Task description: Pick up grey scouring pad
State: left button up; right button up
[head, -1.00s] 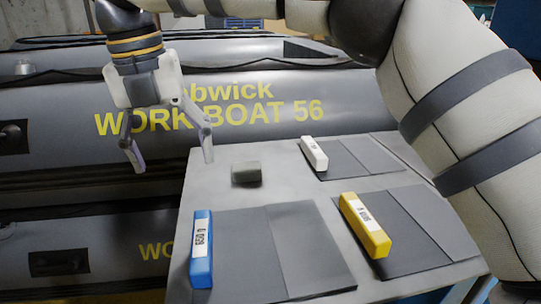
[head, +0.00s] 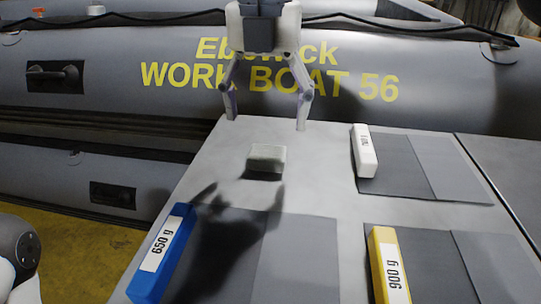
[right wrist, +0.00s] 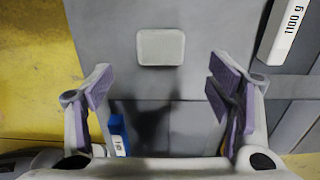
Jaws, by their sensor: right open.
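The grey scouring pad (head: 266,158) is a small, pale grey block lying flat on the bare light-grey table top (head: 320,165), near its far edge. In the right wrist view the pad (right wrist: 160,47) lies centred ahead of the fingers, with nothing touching it. My right gripper (head: 267,122) is open and empty, pointing down above the table and in line with the pad in the head view. Its two fingers with purple pads (right wrist: 160,95) stand wide apart in the right wrist view. My left gripper is not in view.
A grey inflatable boat (head: 450,85) stands behind. The table around the pad is clear.

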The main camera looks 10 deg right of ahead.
aim_at(267, 151)
notch_tip(267, 151, down, 7)
jog(key=shift+d+r+b, duration=0.1)
jog(key=shift+r+b, duration=0.05)
jog(key=shift+b, duration=0.15)
jog(key=c, duration=1)
